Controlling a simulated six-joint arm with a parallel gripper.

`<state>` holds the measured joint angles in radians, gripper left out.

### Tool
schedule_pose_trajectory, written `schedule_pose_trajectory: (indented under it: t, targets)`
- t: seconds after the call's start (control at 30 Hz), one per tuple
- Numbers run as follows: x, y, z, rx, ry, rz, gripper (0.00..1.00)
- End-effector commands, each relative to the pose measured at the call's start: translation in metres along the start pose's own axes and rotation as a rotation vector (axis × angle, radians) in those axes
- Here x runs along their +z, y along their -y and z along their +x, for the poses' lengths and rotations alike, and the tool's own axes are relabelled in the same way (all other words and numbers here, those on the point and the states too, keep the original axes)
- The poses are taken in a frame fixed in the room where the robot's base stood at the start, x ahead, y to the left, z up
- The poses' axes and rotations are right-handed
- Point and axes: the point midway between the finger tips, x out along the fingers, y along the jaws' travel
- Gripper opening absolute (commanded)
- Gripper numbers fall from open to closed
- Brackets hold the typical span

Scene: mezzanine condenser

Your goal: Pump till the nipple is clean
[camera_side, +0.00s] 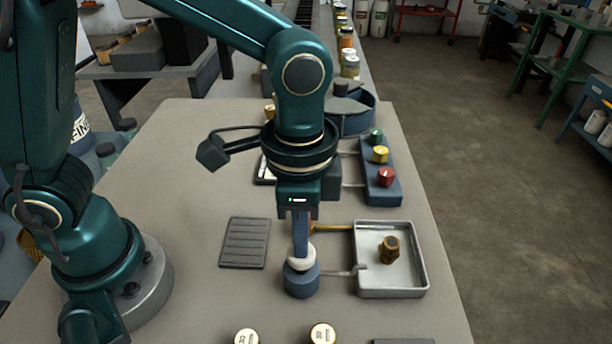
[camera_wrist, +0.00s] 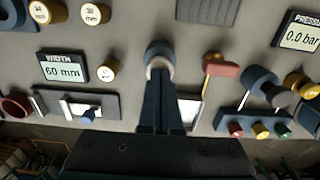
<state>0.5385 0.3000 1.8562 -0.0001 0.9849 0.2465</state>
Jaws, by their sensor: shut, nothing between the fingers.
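A brass nipple (camera_side: 390,249) stands upright in a shallow metal tray (camera_side: 420,283) in the side view. I cannot tell from here whether its surface is clean. A short blue cylinder with a pale ring, likely the pump (camera_side: 301,282), stands left of the tray with a thin pipe leading to it; it also shows in the wrist view (camera_wrist: 158,50). My gripper (camera_side: 300,252) points straight down with its fingers shut and empty, the tips at the cylinder's pale top. In the wrist view my fingers (camera_wrist: 159,75) partly hide the cylinder and tray. Whether they touch the top is unclear.
A blue block (camera_side: 383,195) with green, yellow and red knobs sits behind the tray. A red-handled brass lever (camera_wrist: 215,68) is beside my fingers. The pressure display (camera_wrist: 300,36) reads 0.0 bar; the width display (camera_wrist: 63,68) reads 60 mm. A ribbed dark pad (camera_side: 245,243) lies left.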

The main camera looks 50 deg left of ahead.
Motion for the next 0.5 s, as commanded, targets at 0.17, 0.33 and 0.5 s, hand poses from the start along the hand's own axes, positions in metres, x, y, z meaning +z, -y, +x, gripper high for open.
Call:
schedule_pose_trajectory:
  t: [0.17,0.33,0.5]
  targets:
    - [0.001,0.000,0.006,0.001,0.003,0.000,0.00]
    - [0.001,0.000,0.011,0.001,0.003,0.000,0.00]
    - [0.001,0.000,0.015,0.001,0.003,0.000,0.00]
